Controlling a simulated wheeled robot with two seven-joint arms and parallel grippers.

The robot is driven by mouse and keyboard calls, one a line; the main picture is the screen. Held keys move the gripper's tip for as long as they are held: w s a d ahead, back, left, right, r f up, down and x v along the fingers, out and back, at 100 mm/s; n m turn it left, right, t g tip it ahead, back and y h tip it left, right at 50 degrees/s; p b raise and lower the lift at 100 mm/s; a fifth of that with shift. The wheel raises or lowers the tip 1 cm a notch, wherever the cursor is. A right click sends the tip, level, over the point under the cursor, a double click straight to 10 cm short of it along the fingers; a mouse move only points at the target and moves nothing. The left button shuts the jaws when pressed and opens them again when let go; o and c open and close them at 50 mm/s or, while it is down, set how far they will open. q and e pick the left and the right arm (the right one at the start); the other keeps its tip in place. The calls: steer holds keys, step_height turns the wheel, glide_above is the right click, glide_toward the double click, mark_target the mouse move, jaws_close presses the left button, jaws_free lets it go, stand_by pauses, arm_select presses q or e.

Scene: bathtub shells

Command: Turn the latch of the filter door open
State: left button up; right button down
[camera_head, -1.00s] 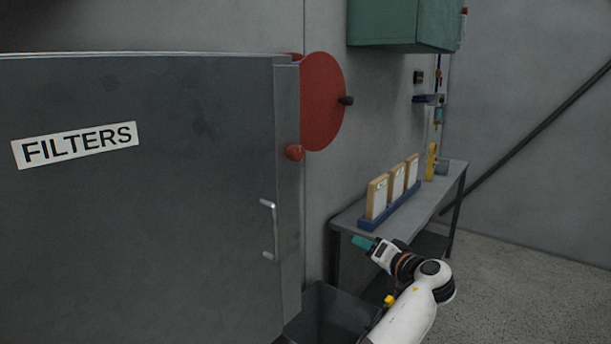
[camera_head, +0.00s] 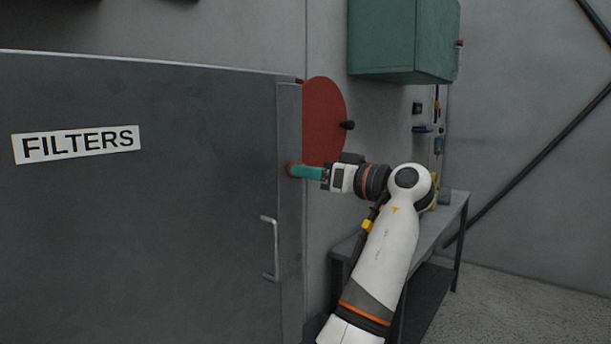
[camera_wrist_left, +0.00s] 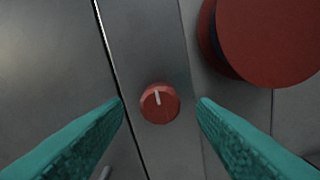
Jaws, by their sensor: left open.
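The filter door (camera_head: 130,220) is a grey panel marked FILTERS, and it is shut. Its latch appears to be a small red knob (camera_wrist_left: 160,104) with a white line, beside the door's edge seam in the left wrist view. The line points about upward, tilted slightly left. In the head view the knob is mostly hidden by my left gripper (camera_head: 294,171). My left gripper has teal fingers and is open and empty. Its fingertips stand on either side of the knob in the wrist view, with gaps on both sides. My right gripper is not in view.
A large red disc (camera_head: 325,118) with a dark handle sits just behind the latch. A metal door handle (camera_head: 272,250) is below it. A green cabinet (camera_head: 400,40) hangs on the wall. A grey bench (camera_head: 455,210) stands behind my arm.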

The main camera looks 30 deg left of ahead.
arm_select(q)
steer(key=shift+w+a, duration=0.1)
steer(key=shift+a, duration=0.95)
steer(key=c, duration=1)
